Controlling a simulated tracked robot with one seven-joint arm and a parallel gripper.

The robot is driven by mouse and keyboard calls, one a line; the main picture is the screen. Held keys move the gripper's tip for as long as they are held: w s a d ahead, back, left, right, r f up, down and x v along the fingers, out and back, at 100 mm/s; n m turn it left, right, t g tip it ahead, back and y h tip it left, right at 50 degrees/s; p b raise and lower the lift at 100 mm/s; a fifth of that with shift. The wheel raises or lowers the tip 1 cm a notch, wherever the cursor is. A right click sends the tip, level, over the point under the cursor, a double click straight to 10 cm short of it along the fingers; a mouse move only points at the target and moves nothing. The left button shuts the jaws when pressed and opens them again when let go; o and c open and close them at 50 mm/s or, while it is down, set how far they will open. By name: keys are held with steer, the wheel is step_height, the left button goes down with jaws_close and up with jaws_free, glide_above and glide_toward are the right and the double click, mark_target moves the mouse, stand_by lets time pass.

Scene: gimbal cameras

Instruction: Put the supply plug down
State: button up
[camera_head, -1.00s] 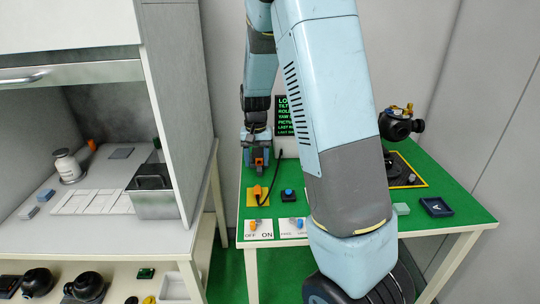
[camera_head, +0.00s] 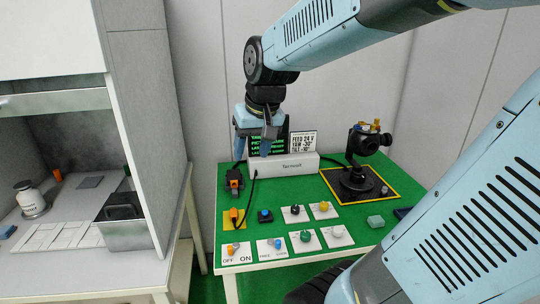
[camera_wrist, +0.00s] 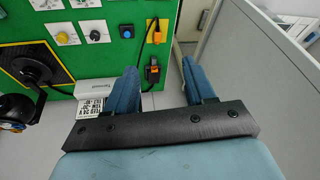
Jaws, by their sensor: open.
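An orange plug with a black cable (camera_head: 235,215) is at the yellow plate (camera_head: 229,222) on the left of the green table, apart from my gripper. It also shows in the wrist view (camera_wrist: 157,36). Behind it stands a black block with an orange part (camera_head: 234,181), also in the wrist view (camera_wrist: 152,72). I cannot tell for sure which orange piece is the supply plug. My gripper (camera_head: 254,150) is open and empty, above the table's back left, pointing down. Its two blue fingers (camera_wrist: 160,72) stand apart with nothing between them.
A white box labelled Termovolt (camera_head: 290,166) and a dark screen with green text stand close to my gripper. A black gimbal (camera_head: 362,165) stands at the right. Several knobs and switches on white plates fill the front. A grey cabinet (camera_head: 140,130) is at the left.

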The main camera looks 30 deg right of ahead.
steer(key=s+r+n+t, duration=0.1)
steer(key=s+r, duration=0.1)
steer(key=s, duration=0.7)
steer(key=shift+s+a+r+t+h, duration=0.15)
steer(key=shift+s+r+t+h, duration=0.1)
steer(key=shift+t+h, duration=0.15)
stand_by(0.6)
